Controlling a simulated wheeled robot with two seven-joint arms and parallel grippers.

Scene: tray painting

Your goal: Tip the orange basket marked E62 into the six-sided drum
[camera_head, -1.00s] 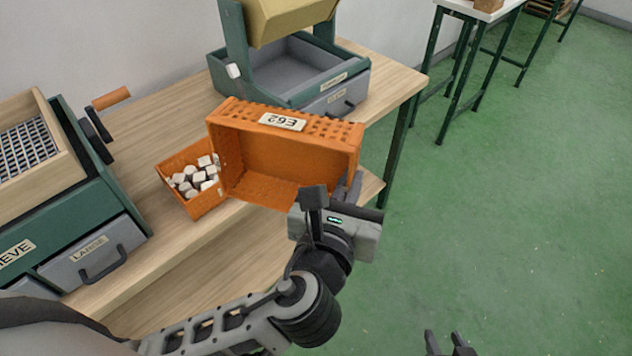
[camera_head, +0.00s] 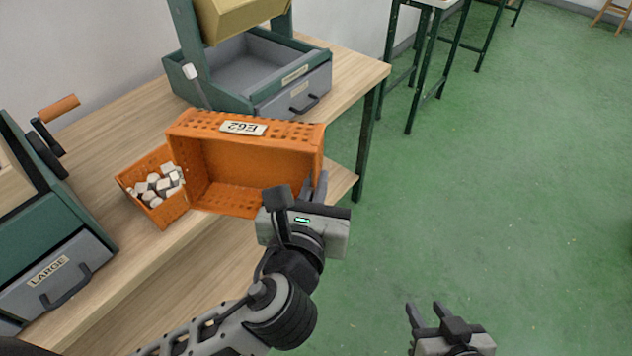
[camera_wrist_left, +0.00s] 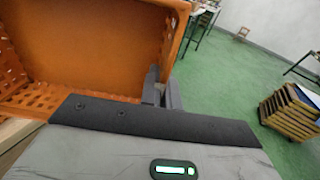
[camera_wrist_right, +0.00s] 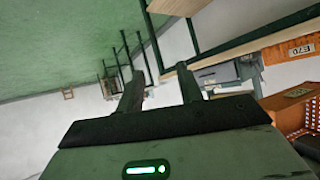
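The orange basket marked E62 (camera_head: 240,165) lies on its side, open face toward me, its label upside down. Its visible inside looks empty. My left gripper (camera_head: 316,187) is at its right end. In the left wrist view, the fingers (camera_wrist_left: 162,90) close around the basket's wall (camera_wrist_left: 90,40). The yellowish drum (camera_head: 240,15), its top cut off by the frame, hangs in a green stand behind the basket, above a grey drawer. My right gripper (camera_head: 428,318) is open and empty over the floor, low in the head view; its spread fingers show in the right wrist view (camera_wrist_right: 158,92).
A small orange bin (camera_head: 135,185) of whitish blocks is left of the basket, near the bench edge. A green sieve unit with a drawer marked LARGE (camera_head: 75,270) stands front left, a crank handle (camera_head: 58,110) behind. Green floor (camera_head: 500,200) at right is clear.

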